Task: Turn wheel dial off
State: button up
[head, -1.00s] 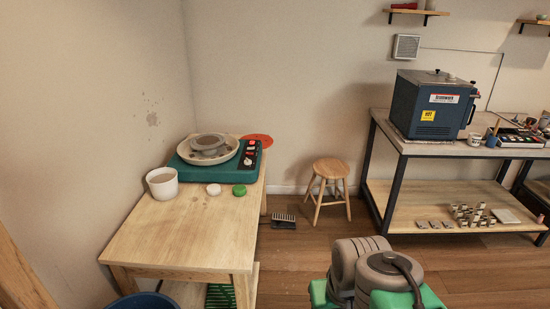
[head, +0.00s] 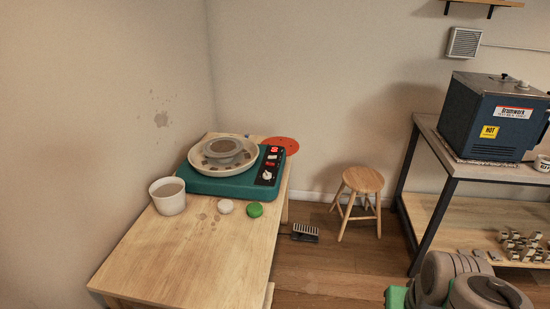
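The pottery wheel (head: 222,185) is a teal box on the wooden table at the left, with a round splash pan (head: 198,166) and a bowl-like piece (head: 222,148) on top. Its black control panel (head: 270,165) is on the right side, with a red switch (head: 273,150) and a pale dial (head: 267,175). The dial's setting is too small to read. Part of my arm shows at the bottom right, well away from the wheel. My gripper is not in view.
On the wooden table (head: 190,250) are a white bucket (head: 168,197), a white lid (head: 225,207), a green lid (head: 254,210) and a red disc (head: 281,145). A foot pedal (head: 304,232) and a stool (head: 361,181) stand on the floor right of it. A blue kiln (head: 495,118) sits on a bench.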

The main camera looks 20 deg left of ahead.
aim_at(266, 176)
jog(key=i, duration=2.4)
jog(key=u, duration=4.6)
